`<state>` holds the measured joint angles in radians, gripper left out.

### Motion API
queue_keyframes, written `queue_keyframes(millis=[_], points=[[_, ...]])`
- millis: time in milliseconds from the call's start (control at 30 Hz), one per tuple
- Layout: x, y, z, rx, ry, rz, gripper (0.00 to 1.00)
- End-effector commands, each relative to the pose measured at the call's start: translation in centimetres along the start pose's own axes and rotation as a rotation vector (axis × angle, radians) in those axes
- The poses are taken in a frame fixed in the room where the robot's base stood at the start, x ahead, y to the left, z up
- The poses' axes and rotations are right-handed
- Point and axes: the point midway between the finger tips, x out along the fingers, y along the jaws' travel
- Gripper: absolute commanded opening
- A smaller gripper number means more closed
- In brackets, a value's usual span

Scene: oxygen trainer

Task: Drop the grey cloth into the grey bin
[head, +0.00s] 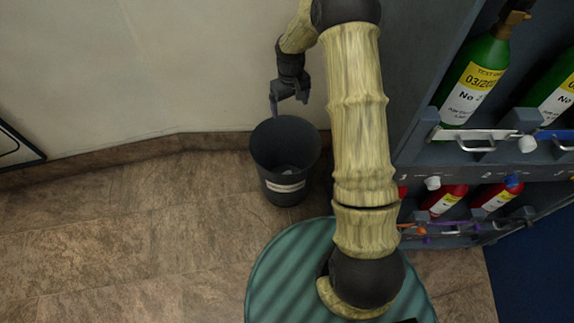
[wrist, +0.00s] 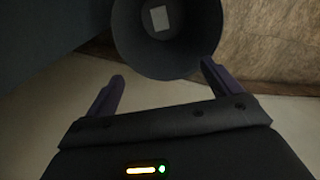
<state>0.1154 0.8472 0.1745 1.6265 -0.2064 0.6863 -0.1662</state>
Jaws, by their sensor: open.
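The grey bin (head: 289,190) stands on the floor against the wall, with a pale label on its front. Its dark inside also shows in the wrist view (wrist: 132,40). A small pale grey square, which looks like the grey cloth (wrist: 159,18), lies at the bottom of the bin; a pale patch (head: 287,171) shows inside it in the head view. My gripper (head: 288,104) is above the back rim of the bin. In the wrist view my gripper (wrist: 163,72) has its two purple fingers spread apart with nothing between them.
A dark rack (head: 410,165) with green cylinders (head: 470,85) and red cylinders (head: 444,200) stands to the right of the bin. The pale wall (head: 150,70) is close behind it. The tiled floor (head: 120,235) to the left is clear.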

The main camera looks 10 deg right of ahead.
Motion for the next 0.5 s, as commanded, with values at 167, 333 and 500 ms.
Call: queue_keyframes(millis=[167, 333, 500], points=[[-3.9, 0.0, 0.0, 0.0, 0.002, 0.001, 0.9], [-5.7, 0.0, 0.0, 0.001, 0.0, 0.0, 0.9], [-6.0, 0.0, 0.0, 0.001, 0.0, 0.0, 0.9]])
